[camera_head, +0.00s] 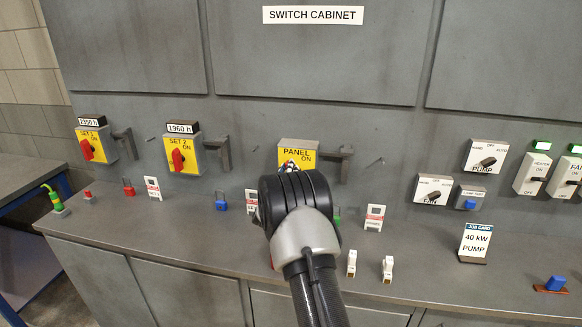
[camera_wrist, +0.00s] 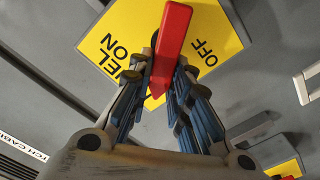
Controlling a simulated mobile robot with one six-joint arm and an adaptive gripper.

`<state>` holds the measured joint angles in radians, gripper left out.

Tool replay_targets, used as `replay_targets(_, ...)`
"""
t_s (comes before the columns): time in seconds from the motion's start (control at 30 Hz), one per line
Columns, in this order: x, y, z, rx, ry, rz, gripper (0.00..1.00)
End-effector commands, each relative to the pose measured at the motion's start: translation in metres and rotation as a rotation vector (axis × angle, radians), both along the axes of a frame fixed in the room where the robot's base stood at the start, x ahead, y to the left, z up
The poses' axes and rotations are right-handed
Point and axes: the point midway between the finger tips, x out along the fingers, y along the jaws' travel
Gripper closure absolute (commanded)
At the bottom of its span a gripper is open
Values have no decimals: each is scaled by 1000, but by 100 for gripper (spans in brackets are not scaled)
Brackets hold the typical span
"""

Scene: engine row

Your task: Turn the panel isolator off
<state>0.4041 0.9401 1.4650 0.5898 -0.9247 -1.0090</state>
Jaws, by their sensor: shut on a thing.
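The panel isolator is a yellow plate (camera_head: 298,147) marked PANEL and ON on the cabinet, in the middle of the head view. My arm hides its lower part and its handle there. In the wrist view the yellow plate (camera_wrist: 225,25) shows the words ON and OFF, turned by the camera's tilt. The red handle (camera_wrist: 172,38) stands between these words, its pointed end towards the gripper's palm. My gripper (camera_wrist: 166,65) has its fingers closed on both sides of the red handle. In the head view the fingertips are mostly hidden behind my wrist.
A bracket (camera_head: 336,160) sticks out just right of the panel isolator. The SET 2 isolator (camera_head: 184,155) and SET 1 isolator (camera_head: 96,145) are to the left. Tags and padlocks stand on the ledge below, with a job card (camera_head: 475,242) at right.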

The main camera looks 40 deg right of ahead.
Motion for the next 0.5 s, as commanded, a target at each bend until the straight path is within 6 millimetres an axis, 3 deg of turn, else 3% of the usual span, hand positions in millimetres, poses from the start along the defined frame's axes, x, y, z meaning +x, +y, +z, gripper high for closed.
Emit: replay_targets(0.5,7,6,-10,-318,372,2,100)
